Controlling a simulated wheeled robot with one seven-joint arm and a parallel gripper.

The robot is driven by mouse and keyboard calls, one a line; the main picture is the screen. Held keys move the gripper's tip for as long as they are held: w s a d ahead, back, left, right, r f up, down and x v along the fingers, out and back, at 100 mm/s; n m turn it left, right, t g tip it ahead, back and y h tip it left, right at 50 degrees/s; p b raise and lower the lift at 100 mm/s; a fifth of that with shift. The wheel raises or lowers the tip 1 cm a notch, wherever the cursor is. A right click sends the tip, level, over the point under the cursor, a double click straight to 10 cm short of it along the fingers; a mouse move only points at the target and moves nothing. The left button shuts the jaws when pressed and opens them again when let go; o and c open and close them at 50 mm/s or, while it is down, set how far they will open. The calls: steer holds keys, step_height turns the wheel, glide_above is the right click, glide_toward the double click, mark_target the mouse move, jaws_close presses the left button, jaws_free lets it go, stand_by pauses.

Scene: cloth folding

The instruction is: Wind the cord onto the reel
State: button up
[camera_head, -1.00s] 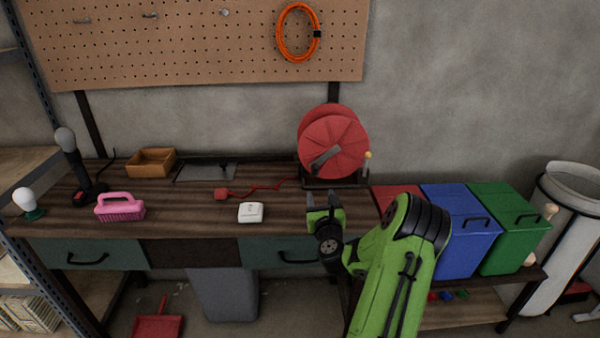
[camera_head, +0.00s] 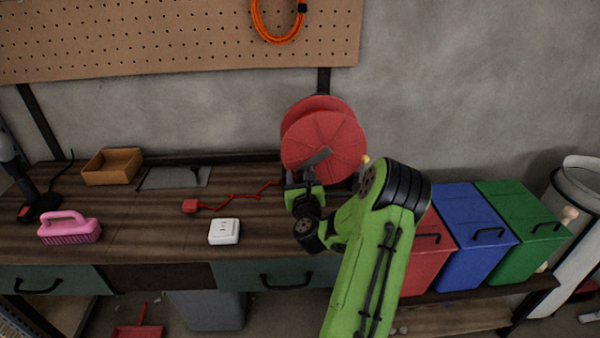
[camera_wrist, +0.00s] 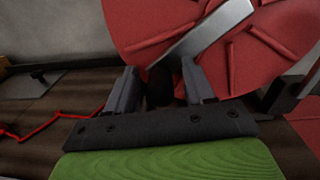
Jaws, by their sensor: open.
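The red reel (camera_head: 326,143) stands at the back right of the workbench, with a grey metal crank arm (camera_head: 316,158) on its face. It fills the top of the wrist view (camera_wrist: 150,22), where the crank arm (camera_wrist: 207,35) slants down to a dark handle (camera_wrist: 160,85). My gripper (camera_head: 304,182) is open in front of the reel. In the wrist view its two fingers (camera_wrist: 160,88) stand on either side of the dark handle; contact cannot be told. The red cord (camera_head: 240,196) runs loosely over the bench from the reel's left side to a red plug (camera_head: 190,206).
A white socket box (camera_head: 224,231) lies near the bench front. A pink brush (camera_head: 69,229), a wooden tray (camera_head: 112,166) and a dark stand (camera_head: 38,208) are to the left. Red (camera_head: 425,262), blue (camera_head: 468,240) and green (camera_head: 520,225) bins stand on the right. An orange coil (camera_head: 262,28) hangs above.

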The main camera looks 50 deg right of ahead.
jaws_close()
steer(key=shift+s+f, duration=0.1)
stand_by(0.4)
